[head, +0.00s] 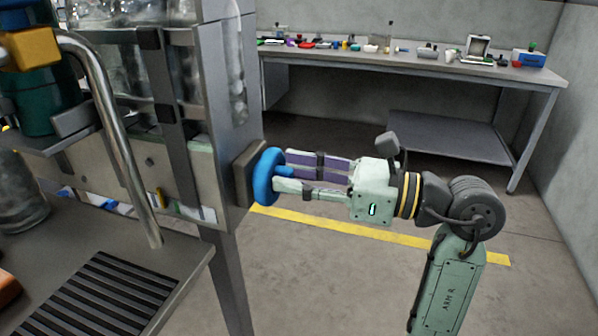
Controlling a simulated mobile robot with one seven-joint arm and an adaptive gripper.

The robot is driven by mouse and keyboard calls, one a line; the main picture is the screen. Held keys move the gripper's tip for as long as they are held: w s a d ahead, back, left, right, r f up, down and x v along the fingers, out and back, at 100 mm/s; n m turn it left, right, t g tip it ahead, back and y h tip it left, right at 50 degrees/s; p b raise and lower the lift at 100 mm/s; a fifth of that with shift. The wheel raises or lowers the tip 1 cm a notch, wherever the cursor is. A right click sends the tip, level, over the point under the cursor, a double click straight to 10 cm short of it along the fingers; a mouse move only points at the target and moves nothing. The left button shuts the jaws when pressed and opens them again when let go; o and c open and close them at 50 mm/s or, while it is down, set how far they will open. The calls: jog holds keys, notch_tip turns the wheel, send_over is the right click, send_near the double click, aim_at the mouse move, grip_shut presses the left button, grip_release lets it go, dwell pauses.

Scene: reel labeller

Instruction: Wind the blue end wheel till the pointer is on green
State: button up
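The blue end wheel (264,178) is at the middle left of the head view. It is mounted on a dark plate at the right end of the machine frame and seen nearly edge-on. My gripper (284,174) comes in from the right, with its fingertips at the wheel's face. A small blue part of the wheel shows by the fingertips. The fingers look parted, with purple pads showing. I cannot tell whether they press on the wheel or only stand around that part. No pointer or green mark can be made out.
The machine's steel frame (222,90) and a bent metal tube (112,110) stand at the left, above a bench with a ribbed black mat (95,300). A long table (400,60) with several small items stands at the back. Open floor with a yellow line (400,237) lies below my arm.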

grip_shut()
dwell(0.3)
jog(key=shift+m, duration=0.4)
jog(key=shift+w+d+f+m+b, duration=0.15)
jog(key=shift+m+b, duration=0.55)
jog(key=shift+m, duration=2.05)
jog(key=shift+w+f+m+b, duration=0.25)
jog(key=shift+m+b, duration=0.4)
jog(key=shift+m, duration=2.15)
jog(key=shift+w+d+f+m+b, duration=0.15)
jog(key=shift+m+b, duration=0.55)
jog(key=shift+m, duration=2.05)
grip_release()
jog(key=shift+a, duration=0.1)
